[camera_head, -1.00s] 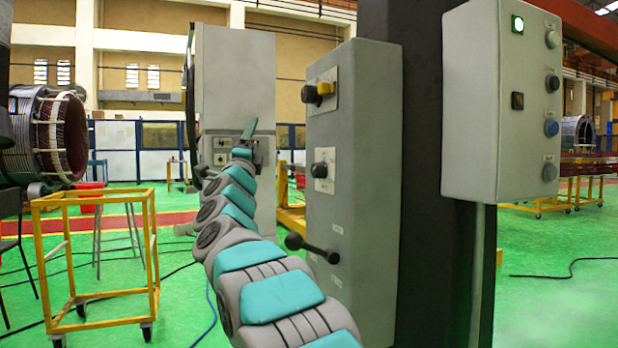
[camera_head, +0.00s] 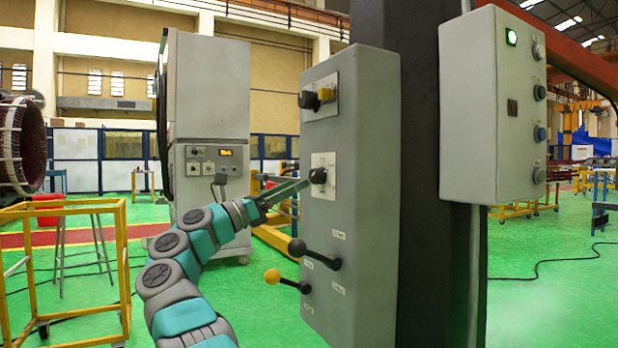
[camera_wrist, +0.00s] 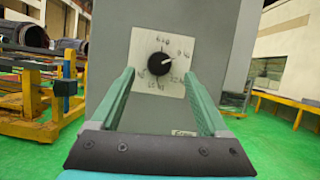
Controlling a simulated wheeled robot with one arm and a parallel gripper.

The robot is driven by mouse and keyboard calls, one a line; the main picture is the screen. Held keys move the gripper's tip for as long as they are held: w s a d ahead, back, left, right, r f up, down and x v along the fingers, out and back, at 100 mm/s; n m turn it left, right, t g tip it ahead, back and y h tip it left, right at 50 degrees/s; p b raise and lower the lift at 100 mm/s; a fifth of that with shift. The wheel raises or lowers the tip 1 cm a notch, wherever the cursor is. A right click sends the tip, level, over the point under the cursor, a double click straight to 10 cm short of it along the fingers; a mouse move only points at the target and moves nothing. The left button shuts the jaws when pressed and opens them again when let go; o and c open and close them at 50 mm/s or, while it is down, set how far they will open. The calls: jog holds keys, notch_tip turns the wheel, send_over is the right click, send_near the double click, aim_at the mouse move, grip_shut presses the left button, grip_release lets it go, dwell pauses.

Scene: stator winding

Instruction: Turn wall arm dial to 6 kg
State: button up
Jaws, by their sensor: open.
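A grey control box (camera_head: 360,220) is fixed on a dark column. Its middle plate (camera_head: 323,160) bears a black dial knob (camera_head: 318,175). In the wrist view the black dial (camera_wrist: 161,66) sits on a pale square plate (camera_wrist: 140,48) with markings around it. The dial's light pointer mark aims up and to the right; the printed numbers are too blurred to read surely. My gripper (camera_head: 303,184) is open in front of the dial. In the wrist view my gripper's teal fingers (camera_wrist: 163,100) lie left and right below the dial, apart from it, with nothing between them.
Above the dial is a black and yellow switch (camera_head: 318,97). Below are a black-ball lever (camera_head: 313,254) and a yellow-ball lever (camera_head: 286,279). A second grey box (camera_head: 480,120) with a lit green lamp hangs at right. A yellow trolley (camera_head: 65,215) stands at left.

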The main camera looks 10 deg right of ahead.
aim_at(312, 176)
jog(key=p+x, duration=0.1)
jog(key=x, duration=0.4)
jog(key=shift+w+d+r, duration=0.1)
jog(key=shift+d+r, duration=0.05)
jog(key=shift+d, duration=0.1)
jog(key=shift+c, duration=0.2)
grip_shut()
